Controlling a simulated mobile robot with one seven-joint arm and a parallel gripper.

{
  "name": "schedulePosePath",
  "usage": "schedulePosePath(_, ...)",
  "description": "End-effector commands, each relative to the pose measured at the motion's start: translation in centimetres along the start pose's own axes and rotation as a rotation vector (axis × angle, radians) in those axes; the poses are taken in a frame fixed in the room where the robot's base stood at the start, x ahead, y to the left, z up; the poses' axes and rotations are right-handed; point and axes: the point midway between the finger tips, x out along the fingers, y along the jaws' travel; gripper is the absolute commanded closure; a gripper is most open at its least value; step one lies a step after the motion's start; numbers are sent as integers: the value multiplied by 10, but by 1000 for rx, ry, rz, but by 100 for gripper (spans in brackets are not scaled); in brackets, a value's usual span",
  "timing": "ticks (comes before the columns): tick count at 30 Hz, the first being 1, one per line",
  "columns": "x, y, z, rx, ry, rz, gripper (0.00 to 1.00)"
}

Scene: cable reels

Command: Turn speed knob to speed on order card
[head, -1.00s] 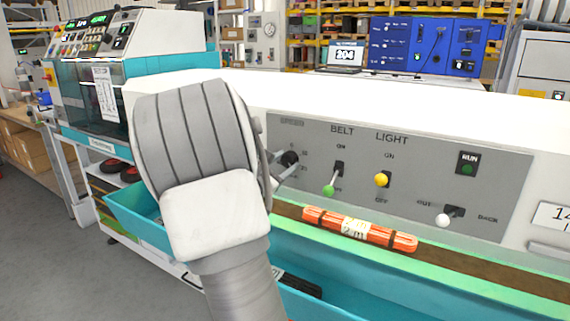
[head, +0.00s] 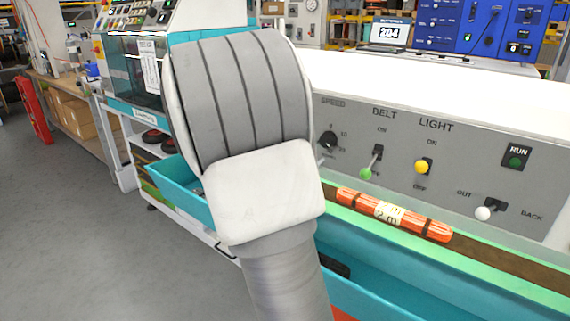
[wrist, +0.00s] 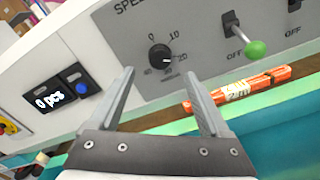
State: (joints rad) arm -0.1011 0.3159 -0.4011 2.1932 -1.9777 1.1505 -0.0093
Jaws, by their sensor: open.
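The speed knob (wrist: 160,57) is a round black dial under the SPEED label on the grey panel. Numbers are printed around it, with 0 and 10 legible in the wrist view. Its pointer appears turned to the right side of the dial. In the head view the knob (head: 328,140) shows just right of my arm. My gripper (wrist: 157,77) is open and empty, its two fingers pointing toward the knob and apart from it. My arm hides the fingers in the head view. I cannot make out an order card for certain.
Right of the knob are the green-tipped BELT lever (head: 366,173), yellow LIGHT lever (head: 422,167) and white OUT/BACK lever (head: 483,213). An orange cable bundle (head: 435,228) lies on the belt below.

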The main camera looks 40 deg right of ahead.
Motion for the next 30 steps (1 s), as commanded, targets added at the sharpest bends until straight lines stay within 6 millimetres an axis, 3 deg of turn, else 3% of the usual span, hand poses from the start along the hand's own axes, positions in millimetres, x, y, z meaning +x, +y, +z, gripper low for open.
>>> schedulePosePath(6,-53,2,1,-1,4,3,20)
schedulePosePath(12,-84,1,0,0,2,2,20)
schedulePosePath(18,-94,0,0,0,1,0,20)
schedulePosePath(30,-94,0,0,0,0,-1,20)
